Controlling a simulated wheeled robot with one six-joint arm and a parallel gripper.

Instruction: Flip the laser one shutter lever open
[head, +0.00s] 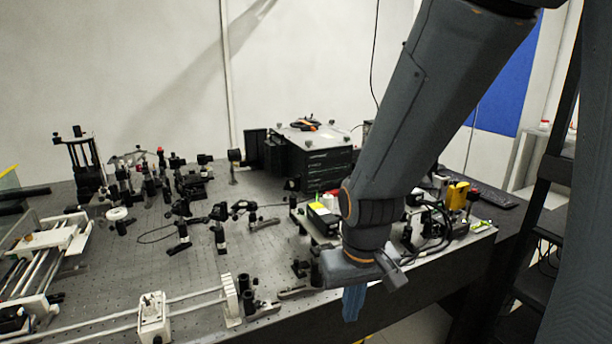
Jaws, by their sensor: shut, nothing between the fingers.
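My gripper (353,304) hangs down at the front edge of the optical table, its blue fingers shut and empty. I cannot tell which unit is laser one. No shutter lever can be made out at this size; my arm hides part of the plate and what stands on it. My fingers appear apart from any lever.
The perforated optical table (190,255) carries several black mounts at the back left. A black equipment stack (318,165) stands behind. Right of my wrist are cables and a yellow part (457,195). A white rail assembly (153,315) lies front left. Floor is free at the front right.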

